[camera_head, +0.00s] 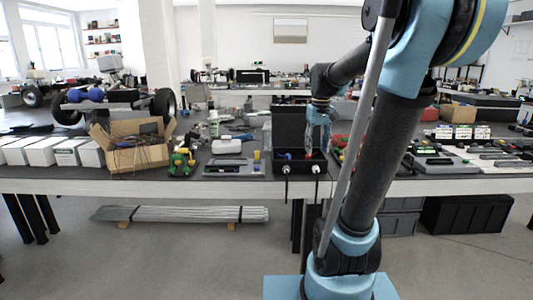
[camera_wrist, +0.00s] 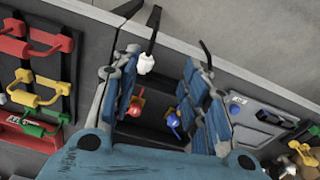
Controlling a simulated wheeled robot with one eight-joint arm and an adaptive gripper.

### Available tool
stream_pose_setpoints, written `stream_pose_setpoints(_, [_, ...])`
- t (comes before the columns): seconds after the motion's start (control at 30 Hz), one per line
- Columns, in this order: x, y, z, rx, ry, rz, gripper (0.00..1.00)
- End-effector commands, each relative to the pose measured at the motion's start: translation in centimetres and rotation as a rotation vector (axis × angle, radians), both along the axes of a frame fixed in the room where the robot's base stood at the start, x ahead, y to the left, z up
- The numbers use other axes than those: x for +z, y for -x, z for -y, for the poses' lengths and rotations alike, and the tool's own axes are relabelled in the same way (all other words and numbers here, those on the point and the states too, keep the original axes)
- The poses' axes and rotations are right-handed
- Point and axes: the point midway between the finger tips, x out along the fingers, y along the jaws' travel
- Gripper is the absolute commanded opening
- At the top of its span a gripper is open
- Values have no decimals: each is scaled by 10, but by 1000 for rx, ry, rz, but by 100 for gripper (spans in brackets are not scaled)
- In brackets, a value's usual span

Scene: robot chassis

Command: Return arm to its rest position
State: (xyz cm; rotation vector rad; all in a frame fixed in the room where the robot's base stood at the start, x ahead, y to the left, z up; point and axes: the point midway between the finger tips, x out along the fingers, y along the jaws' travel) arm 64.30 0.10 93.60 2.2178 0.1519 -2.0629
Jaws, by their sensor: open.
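My arm is bent over the workbench (camera_head: 240,187) in the head view. My gripper (camera_head: 318,148) points down above an open black case (camera_head: 288,124) near the bench's front edge. In the wrist view, my gripper (camera_wrist: 160,62) has its two blue-padded fingers spread apart with nothing held between them. Below and between the fingers lie a red-ended piece (camera_wrist: 135,108) and a blue-ended piece (camera_wrist: 173,121) inside the dark case. A white connector (camera_wrist: 145,63) sits at the case's edge. I cannot tell the exact height of the fingertips above the case.
A cardboard box (camera_head: 137,155), white boxes (camera_head: 42,151) and a grey panel (camera_head: 234,168) stand left of the case. A rack with red, yellow and green handles (camera_wrist: 38,70) lies close beside my gripper. Open floor (camera_head: 170,260) is in front of the bench.

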Motion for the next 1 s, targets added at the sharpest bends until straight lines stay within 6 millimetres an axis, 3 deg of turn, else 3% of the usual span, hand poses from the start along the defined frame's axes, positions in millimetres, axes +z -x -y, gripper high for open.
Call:
stream_pose_setpoints(0.2, [-29, 60, 0, -30, -2, 28, 42])
stream_pose_setpoints(0.6, [-102, 153, 1, -83, -9, 83, 42])
stream_pose_setpoints(0.8, [-143, 190, 1, -107, -13, 107, 42])
stream_pose_setpoints(1.0, [-168, 208, 1, -122, -16, 119, 42])
